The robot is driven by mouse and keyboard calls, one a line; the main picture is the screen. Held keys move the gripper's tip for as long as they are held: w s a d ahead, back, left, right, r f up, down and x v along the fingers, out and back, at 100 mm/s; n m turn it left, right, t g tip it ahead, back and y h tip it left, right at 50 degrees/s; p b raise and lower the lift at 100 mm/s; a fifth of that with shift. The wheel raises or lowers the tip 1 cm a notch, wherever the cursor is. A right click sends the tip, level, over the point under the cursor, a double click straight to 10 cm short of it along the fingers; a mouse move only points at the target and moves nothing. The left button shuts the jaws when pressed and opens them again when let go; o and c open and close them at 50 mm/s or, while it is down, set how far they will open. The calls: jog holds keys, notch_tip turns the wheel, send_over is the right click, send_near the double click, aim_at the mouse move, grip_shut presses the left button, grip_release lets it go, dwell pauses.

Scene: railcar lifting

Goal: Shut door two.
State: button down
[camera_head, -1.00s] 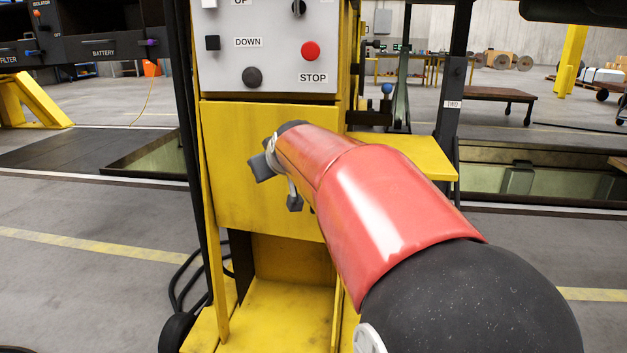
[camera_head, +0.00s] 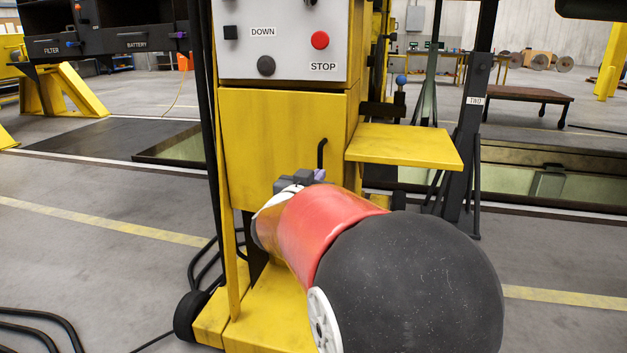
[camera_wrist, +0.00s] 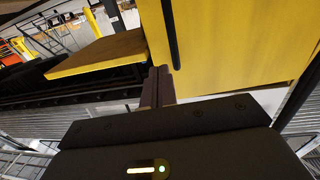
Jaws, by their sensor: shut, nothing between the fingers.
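The yellow door panel (camera_head: 270,135) is on the front of the cabinet under the control box. It looks nearly flush, but I cannot tell whether it is fully shut. Its black bar handle (camera_head: 322,153) is near the right edge. My gripper (camera_head: 316,176) is at the panel's lower part, just below the handle, partly hidden by my arm. In the wrist view my gripper (camera_wrist: 160,75) is shut and empty, its tips close to the lower end of the handle (camera_wrist: 170,35). Contact is unclear. A "TWO" label (camera_head: 475,100) is on a dark post to the right.
The control box (camera_head: 285,35) with buttons is above the door. A yellow shelf (camera_head: 405,147) sticks out to the right of the cabinet. A black hose (camera_head: 40,325) lies on the floor at left. An open floor pit (camera_head: 540,180) is behind.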

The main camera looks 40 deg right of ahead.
aim_at(335, 154)
jog(key=x, duration=1)
jog(key=shift+w, duration=0.1)
jog(key=shift+d, duration=0.1)
jog(key=x, duration=0.3)
jog(key=shift+w+d+p, duration=0.1)
jog(key=shift+d+p, duration=0.2)
jog(key=shift+r, duration=0.2)
